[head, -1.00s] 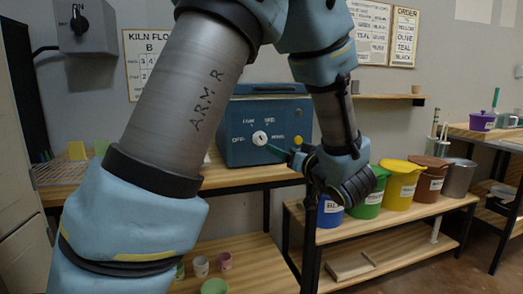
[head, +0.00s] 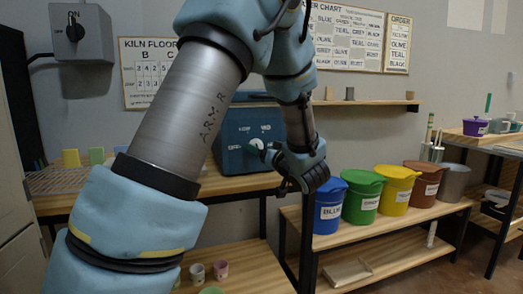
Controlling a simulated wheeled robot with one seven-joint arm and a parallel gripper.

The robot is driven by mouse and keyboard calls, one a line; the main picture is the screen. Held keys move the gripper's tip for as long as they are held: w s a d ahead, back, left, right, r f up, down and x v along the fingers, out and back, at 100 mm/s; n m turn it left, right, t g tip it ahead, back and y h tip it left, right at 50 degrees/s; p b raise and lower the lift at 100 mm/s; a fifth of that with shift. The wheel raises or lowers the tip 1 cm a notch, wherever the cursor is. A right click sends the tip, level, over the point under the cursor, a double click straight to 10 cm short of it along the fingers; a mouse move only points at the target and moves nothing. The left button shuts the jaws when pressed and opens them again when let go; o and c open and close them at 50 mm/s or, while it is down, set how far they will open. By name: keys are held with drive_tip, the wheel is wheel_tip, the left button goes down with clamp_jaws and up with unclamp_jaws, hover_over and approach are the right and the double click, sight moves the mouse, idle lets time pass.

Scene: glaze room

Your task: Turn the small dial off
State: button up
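A small white dial (head: 257,143) sits on the front of a blue box (head: 232,160) on the wooden table. Labels around it include OFF on its left and others above it; its pointer direction is too small to read. My arm hides part of the box.
Blue (head: 328,212), green (head: 362,196), yellow (head: 396,197) and brown (head: 424,188) buckets stand on a low shelf at right. Cups (head: 220,270) are under the table. A wire rack (head: 60,181) with coloured tiles lies at the table's left.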

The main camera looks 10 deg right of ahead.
drive_tip(key=shift+c, duration=0.3)
clamp_jaws()
idle(0.5)
drive_tip(key=n+b, duration=0.1)
drive_tip(key=n, duration=0.2)
drive_tip(key=n+b, duration=0.2)
drive_tip(key=n, duration=0.1)
drive_tip(key=shift+g+h, duration=0.4)
drive_tip(key=n+b, duration=0.4)
drive_tip(key=n, duration=0.1)
drive_tip(key=shift+a+r+h, duration=0.1)
drive_tip(key=shift+h, duration=0.3)
drive_tip(key=shift+o, duration=0.3)
unclamp_jaws()
